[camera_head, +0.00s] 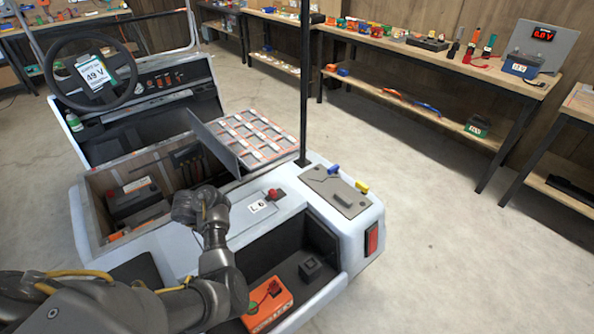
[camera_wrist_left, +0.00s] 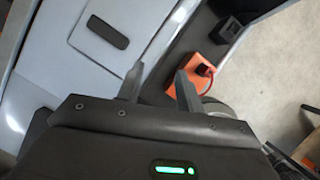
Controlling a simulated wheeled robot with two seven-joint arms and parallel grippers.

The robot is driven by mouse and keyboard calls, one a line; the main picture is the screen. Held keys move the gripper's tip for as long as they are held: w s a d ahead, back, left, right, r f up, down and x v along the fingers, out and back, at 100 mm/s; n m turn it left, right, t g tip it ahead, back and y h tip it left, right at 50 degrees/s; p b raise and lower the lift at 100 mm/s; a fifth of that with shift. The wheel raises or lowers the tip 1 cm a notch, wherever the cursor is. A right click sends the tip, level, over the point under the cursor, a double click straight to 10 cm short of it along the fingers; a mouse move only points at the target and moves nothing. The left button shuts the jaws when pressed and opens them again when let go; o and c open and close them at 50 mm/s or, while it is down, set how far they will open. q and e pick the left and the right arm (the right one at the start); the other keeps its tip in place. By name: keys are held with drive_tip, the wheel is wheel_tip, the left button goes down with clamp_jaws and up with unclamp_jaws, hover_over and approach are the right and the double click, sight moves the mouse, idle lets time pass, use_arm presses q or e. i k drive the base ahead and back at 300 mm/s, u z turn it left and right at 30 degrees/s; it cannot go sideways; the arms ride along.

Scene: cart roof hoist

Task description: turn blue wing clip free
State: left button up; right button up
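The blue wing clip (camera_head: 333,169) stands at the far edge of a grey hatch plate (camera_head: 338,190) on the cart's rear right corner. A yellow wing clip (camera_head: 362,186) sits on the plate's right side. My left gripper (camera_head: 188,206) is over the cart's rear deck, well to the left of the blue clip and apart from it. In the left wrist view its two fingers (camera_wrist_left: 160,80) stand apart with nothing between them. Neither clip shows in that view. My right gripper is not in view.
A black post (camera_head: 304,80) rises beside the plate. A red knob (camera_head: 272,194) sits on the deck. An open bay below holds an orange box (camera_head: 268,305) and a black block (camera_head: 311,268). Floor right of the cart is clear.

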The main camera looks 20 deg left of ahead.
sight(334, 169)
drive_tip(key=u, duration=0.15)
drive_tip(key=i, duration=1.25)
drive_tip(key=z, duration=0.95)
